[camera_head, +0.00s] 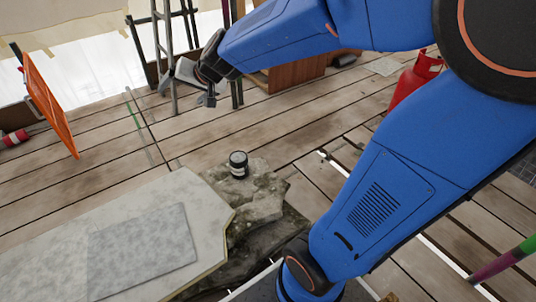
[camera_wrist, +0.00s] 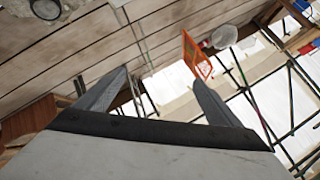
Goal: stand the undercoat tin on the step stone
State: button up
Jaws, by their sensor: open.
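The undercoat tin (camera_head: 238,164), small and dark with a pale label band, stands upright on a rough, mossy, stepped stone (camera_head: 258,208) in the head view. I cannot tell for sure whether this rough stone is the step stone. A round, dark-rimmed thing at the top left of the wrist view looks like the tin (camera_wrist: 46,8), cut by the frame edge. My gripper (camera_head: 209,98) is well beyond the tin, raised and apart from it. In the wrist view my gripper (camera_wrist: 160,78) has its fingers spread with nothing between them.
A pale slab (camera_head: 60,225) bearing a grey rectangular plate (camera_head: 145,250) lies left of the stone. An orange board (camera_head: 50,105) stands at the left. A red gas cylinder (camera_head: 413,80) and a wooden box (camera_head: 292,74) stand at the back.

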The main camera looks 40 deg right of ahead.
jog(key=s+d+f+n+g+h, duration=0.1)
jog(key=s+d, duration=0.1)
jog(key=s, duration=0.8)
jog(key=s+d+f+n+g+h, duration=0.1)
jog(key=s+d+f+n+g, duration=0.1)
jog(key=s, duration=0.9)
jog(key=s+d+f+n+g+h, duration=0.1)
jog(key=s+d, duration=0.3)
jog(key=s, duration=0.6)
jog(key=shift+s+f+n+g, duration=0.4)
jog(key=shift+f+n, duration=0.1)
jog(key=shift+n, duration=0.1)
jog(key=shift+d, duration=0.1)
jog(key=shift+c, duration=0.7)
